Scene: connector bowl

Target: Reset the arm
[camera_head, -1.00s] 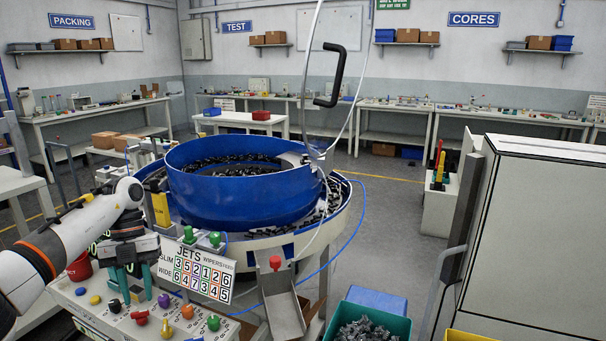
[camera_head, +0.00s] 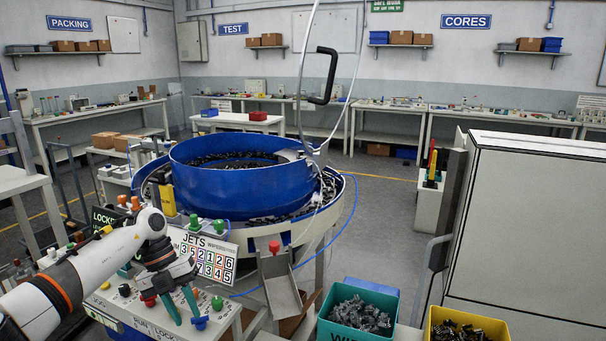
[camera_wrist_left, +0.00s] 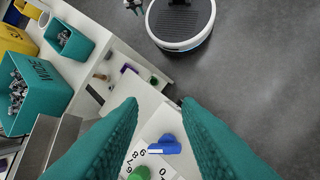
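My left arm reaches in from the left in the head view. Its left gripper (camera_head: 186,318) hangs pointing down over the control panel (camera_head: 235,303), with its teal fingers apart and nothing between them. In the left wrist view the left gripper (camera_wrist_left: 160,103) also shows open and empty, with clear space between the fingertips. A blue knob (camera_wrist_left: 163,146) and a green knob (camera_wrist_left: 138,173) show beyond the fingers there. My right gripper is in neither view.
The blue bowl feeder (camera_head: 225,193) stands behind the panel, beside the JETS number board (camera_head: 213,258). A metal chute (camera_head: 281,287) is right of the panel. A teal bin (camera_head: 370,298) and a yellow bin (camera_head: 445,317) hold parts. A large cabinet (camera_head: 535,230) stands at right.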

